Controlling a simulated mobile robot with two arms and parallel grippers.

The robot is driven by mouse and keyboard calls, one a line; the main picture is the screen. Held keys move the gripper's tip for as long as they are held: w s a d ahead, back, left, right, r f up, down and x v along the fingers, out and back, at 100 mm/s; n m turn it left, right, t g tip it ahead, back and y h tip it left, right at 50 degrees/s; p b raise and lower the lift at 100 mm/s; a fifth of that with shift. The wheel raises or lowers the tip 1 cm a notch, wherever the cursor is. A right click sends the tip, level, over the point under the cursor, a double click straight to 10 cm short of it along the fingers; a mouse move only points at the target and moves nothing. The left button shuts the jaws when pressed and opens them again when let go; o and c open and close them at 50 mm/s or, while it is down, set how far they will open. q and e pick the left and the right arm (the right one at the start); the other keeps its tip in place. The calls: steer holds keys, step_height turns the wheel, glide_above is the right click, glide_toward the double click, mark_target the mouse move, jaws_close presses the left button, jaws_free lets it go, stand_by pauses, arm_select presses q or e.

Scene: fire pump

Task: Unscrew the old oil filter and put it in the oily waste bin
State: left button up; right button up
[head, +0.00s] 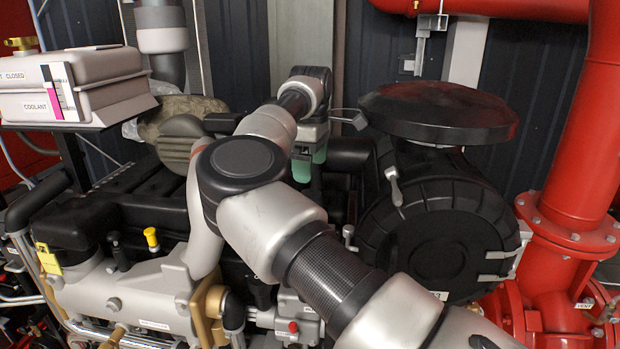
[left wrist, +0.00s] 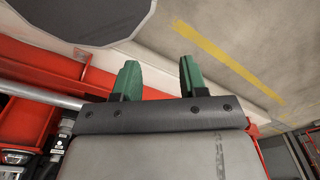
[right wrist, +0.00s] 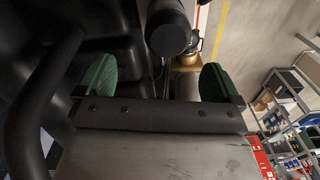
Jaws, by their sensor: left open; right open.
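My right gripper (head: 310,158) shows its green fingers in the head view, pointing down behind the engine's black top, left of the big round black housing. In the right wrist view the same gripper (right wrist: 158,78) is open, with nothing between its fingers. A dark cylinder with a round end (right wrist: 170,38) lies beyond the fingertips there; I cannot tell whether it is the oil filter. My left gripper (left wrist: 159,78) is open and empty in the left wrist view, above a pale floor. It is out of the head view. I cannot make out the oily waste bin in any view.
The engine (head: 120,215) fills the left and middle, with a coolant tank (head: 70,85) above it. The black round housing (head: 440,235) and red pipes (head: 590,120) stand at the right. A shelf rack (right wrist: 285,115) shows in the right wrist view.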

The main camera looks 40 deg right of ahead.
mark_target(311, 193)
steer(key=shift+s+a+f+b, duration=0.4)
steer(key=shift+f+b, duration=0.2)
steer(key=shift+b, duration=0.05)
steer(key=shift+s+a+f+b, duration=0.35)
steer(key=shift+s+f+b, duration=0.05)
steer(key=shift+f+b, duration=0.2)
steer(key=shift+w+d+f+b, duration=0.2)
steer(key=shift+f+b, duration=0.2)
steer(key=shift+f, duration=0.25)
steer(key=shift+w+d+f+b, duration=0.15)
steer(key=shift+f+b, duration=0.25)
steer(key=shift+f, duration=0.2)
step_height(311, 193, down, 4)
steer(key=b, duration=0.3)
steer(key=shift+a+r, duration=0.1)
steer(key=shift+r, duration=0.25)
steer(key=shift+f, duration=0.45)
arm_select(q)
step_height(311, 193, down, 9)
steer(key=s+a+b, duration=0.1)
steer(key=s, duration=0.1)
steer(key=shift+r, duration=0.15)
arm_select(e)
steer(key=shift+f, duration=0.5)
arm_select(q)
steer(key=shift+a, duration=0.1)
arm_select(e)
steer(key=c, duration=1.3)
